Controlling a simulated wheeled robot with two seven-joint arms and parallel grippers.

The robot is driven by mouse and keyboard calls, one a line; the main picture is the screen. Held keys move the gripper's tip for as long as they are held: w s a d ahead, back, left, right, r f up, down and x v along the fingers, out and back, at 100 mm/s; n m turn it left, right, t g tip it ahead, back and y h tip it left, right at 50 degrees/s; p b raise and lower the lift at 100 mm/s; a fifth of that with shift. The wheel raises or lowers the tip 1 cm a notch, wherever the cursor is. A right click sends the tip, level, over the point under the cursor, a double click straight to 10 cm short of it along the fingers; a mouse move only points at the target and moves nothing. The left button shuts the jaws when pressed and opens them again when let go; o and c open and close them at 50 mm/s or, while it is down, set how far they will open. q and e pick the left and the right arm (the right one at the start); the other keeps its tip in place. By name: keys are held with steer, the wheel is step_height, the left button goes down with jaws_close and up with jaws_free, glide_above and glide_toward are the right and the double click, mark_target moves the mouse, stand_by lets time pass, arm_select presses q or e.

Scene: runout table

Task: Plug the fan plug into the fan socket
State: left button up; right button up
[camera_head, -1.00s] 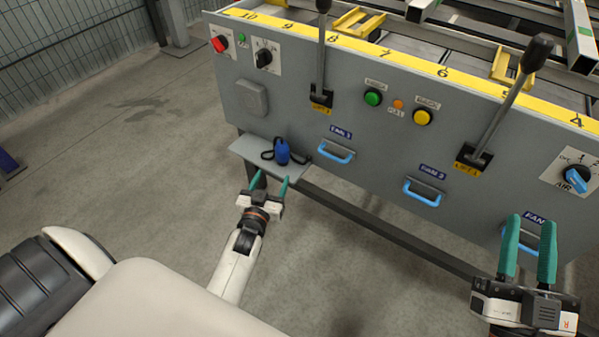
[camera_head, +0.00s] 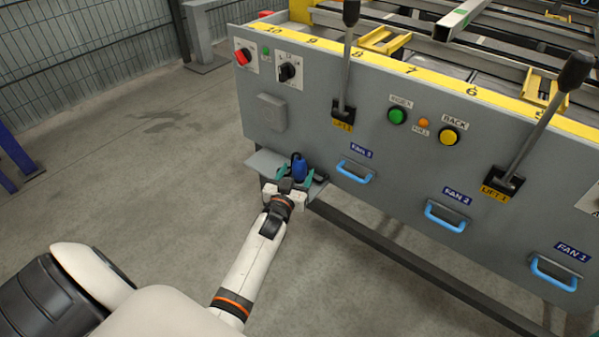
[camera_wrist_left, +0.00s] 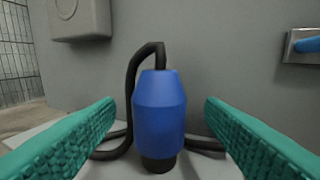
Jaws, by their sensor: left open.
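The blue fan plug (camera_head: 299,169) stands upright on a small grey shelf under the panel, with its black cable looped behind it. It fills the middle of the left wrist view (camera_wrist_left: 160,112). My left gripper (camera_head: 294,177) is open, its teal fingers on either side of the plug with gaps to both. The fan socket appears to be the grey square box (camera_head: 271,113) with a closed cover on the panel above the shelf; its lower part shows at the top left of the wrist view (camera_wrist_left: 79,18). My right gripper is out of the head view.
The shelf (camera_head: 266,163) sticks out from the grey panel. Blue drawer-type handles (camera_head: 355,171) stand out to the right. A lift lever (camera_head: 346,70) and a black knob (camera_head: 288,72) are above. Open floor lies to the left.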

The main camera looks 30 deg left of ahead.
mark_target(297, 172)
arm_select(q)
steer(key=x, duration=0.3)
steer(key=shift+w+b, duration=0.15)
steer(key=shift+b, duration=0.25)
steer(key=shift+c, duration=0.3)
steer(key=c, duration=1.1)
steer(key=shift+r, duration=0.1)
